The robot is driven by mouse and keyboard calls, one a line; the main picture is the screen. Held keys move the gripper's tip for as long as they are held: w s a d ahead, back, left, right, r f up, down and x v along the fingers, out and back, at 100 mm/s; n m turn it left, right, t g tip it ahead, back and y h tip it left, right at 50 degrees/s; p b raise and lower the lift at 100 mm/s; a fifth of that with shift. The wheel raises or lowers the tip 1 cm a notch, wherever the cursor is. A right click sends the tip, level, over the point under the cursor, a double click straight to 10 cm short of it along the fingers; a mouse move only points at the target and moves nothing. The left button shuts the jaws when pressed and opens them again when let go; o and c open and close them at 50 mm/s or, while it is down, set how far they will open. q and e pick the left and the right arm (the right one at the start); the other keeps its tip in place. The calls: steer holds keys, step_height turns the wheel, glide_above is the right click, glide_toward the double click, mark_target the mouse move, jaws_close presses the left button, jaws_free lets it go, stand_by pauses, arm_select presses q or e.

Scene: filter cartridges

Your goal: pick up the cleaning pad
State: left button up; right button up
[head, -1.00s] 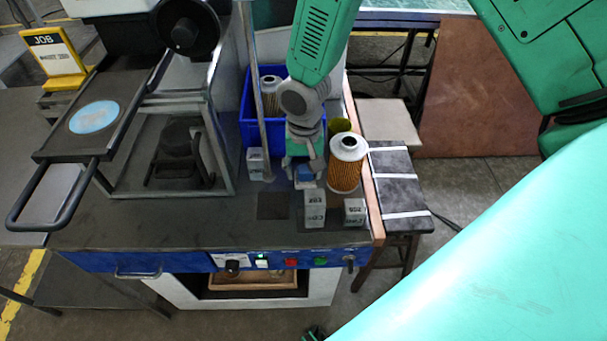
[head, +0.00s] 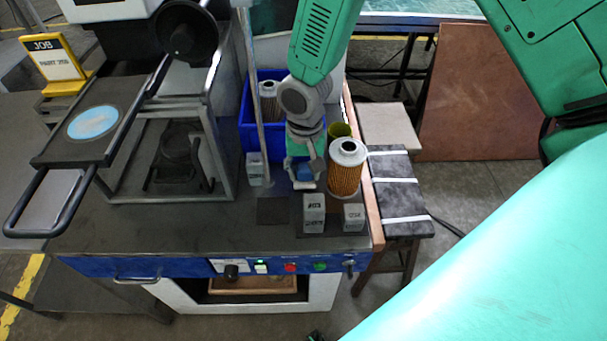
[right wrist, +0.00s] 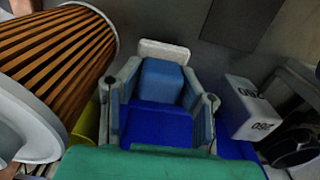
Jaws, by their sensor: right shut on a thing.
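The cleaning pad is a small blue block (head: 305,172) near the middle of the bench top, left of the orange pleated filter cartridge. My right gripper (head: 304,176) points down around it and is shut on it. In the right wrist view the pad (right wrist: 163,82) sits between the two grey fingers of the gripper (right wrist: 163,95). A pale piece (right wrist: 165,52) shows just beyond the pad. I cannot tell whether the pad touches the bench. My left gripper is not in view.
The filter cartridge (head: 346,170) stands close to the right of the gripper. Labelled grey blocks (head: 314,213) (head: 354,217) stand in front. A blue bin (head: 249,130) and a thin metal post (head: 262,110) are behind and left.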

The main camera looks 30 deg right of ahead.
mark_target(305, 167)
step_height(305, 167, up, 16)
steer(key=shift+r+p, duration=0.15)
steer(key=shift+p, duration=0.25)
steer(key=o, duration=0.3)
steer(key=shift+c, duration=0.9)
steer(key=shift+s, duration=0.1)
